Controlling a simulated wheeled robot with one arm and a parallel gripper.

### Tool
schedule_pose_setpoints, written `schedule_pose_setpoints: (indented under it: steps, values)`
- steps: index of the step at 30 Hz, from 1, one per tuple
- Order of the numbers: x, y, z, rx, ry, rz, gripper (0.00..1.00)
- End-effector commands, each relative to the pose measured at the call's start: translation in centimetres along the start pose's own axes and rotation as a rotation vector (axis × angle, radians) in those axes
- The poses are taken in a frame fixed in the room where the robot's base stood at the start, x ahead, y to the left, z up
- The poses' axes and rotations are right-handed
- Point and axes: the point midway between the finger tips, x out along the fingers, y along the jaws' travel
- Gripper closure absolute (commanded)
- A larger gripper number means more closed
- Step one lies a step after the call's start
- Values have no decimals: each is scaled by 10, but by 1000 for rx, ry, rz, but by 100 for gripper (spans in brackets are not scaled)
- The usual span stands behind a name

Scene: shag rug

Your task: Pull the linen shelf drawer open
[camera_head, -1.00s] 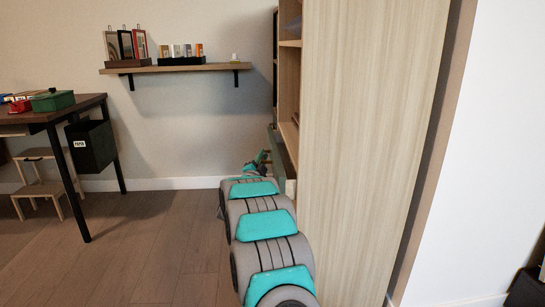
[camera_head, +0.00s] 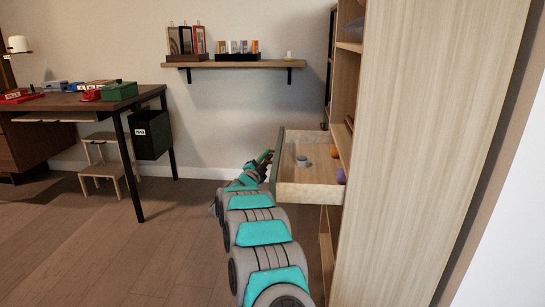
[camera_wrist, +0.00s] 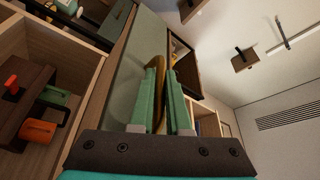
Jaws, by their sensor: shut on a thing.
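The linen shelf drawer (camera_head: 310,192) stands out from the tall wooden shelf unit, open, with its pale wooden side and inside showing in the head view. Its grey-green front panel (camera_wrist: 139,58) fills the middle of the wrist view. A small grey round thing and a purple thing are in the drawer. My gripper (camera_head: 266,157) is at the drawer's front, small and partly hidden by my arm. In the wrist view my gripper's green fingers (camera_wrist: 168,98) are shut on the brownish drawer handle (camera_wrist: 161,92), one on each side of it.
The tall wooden shelf unit (camera_head: 430,150) stands at the right. A dark desk (camera_head: 75,103) with boxes, a stool (camera_head: 108,165) and a black bin (camera_head: 150,134) are at left. A wall shelf (camera_head: 235,65) hangs behind. Floor left of my arm is clear.

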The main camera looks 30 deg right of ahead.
Motion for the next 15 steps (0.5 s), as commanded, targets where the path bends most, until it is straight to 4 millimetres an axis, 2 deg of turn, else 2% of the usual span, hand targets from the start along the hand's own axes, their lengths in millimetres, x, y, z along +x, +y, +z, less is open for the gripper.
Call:
schedule_pose_setpoints:
  steps: [9, 10, 13, 15]
  values:
    - [0, 2, 1, -1, -1, 3, 100]
    - [0, 2, 1, -1, -1, 3, 83]
    - [0, 1, 1, -1, -1, 2, 73]
    - [0, 1, 1, -1, -1, 2, 73]
